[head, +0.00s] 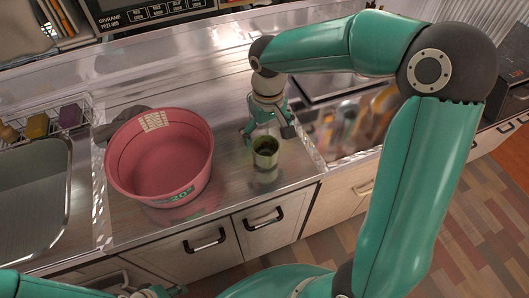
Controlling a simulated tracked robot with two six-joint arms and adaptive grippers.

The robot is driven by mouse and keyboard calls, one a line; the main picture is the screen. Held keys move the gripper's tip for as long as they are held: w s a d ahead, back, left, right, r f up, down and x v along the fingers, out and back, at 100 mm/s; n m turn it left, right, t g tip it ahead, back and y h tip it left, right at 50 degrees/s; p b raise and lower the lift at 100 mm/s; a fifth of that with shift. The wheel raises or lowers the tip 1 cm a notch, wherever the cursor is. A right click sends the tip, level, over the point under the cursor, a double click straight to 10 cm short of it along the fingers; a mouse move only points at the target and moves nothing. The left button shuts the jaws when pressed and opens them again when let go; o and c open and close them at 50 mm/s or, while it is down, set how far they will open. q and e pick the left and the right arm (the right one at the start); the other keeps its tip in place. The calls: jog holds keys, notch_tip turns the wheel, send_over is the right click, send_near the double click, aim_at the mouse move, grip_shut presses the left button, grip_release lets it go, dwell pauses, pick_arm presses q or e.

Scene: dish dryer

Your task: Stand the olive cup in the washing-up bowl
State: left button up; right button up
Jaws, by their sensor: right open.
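The olive cup (265,153) stands upright on the steel counter, right of the pink washing-up bowl (160,188). The bowl looks empty and carries a pale label inside and a green "20" mark outside. My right gripper (267,134) is open and points down just behind the cup, its fingers spread to either side. I cannot tell whether a finger touches the cup. Part of my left gripper (152,292) shows at the bottom edge; its fingers are too cut off to read.
A sink (32,205) lies left of the bowl, with a wire rack (45,122) of sponges behind it. A dark grey object (128,118) lies behind the bowl. A hob (335,86) is at the back right. Counter between bowl and cup is clear; its front edge is close.

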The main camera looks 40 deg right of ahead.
aim_at(265, 151)
jog(key=shift+w+a+f+p, duration=0.1)
jog(key=shift+f+p, duration=0.05)
jog(key=shift+f, duration=1.75)
jog(key=shift+a+f+p, duration=0.1)
jog(key=shift+f+p, duration=0.05)
jog(key=shift+f, duration=1.7)
jog(key=c, duration=1.5)
jog(key=shift+o, duration=0.2)
jog(key=shift+r, duration=0.1)
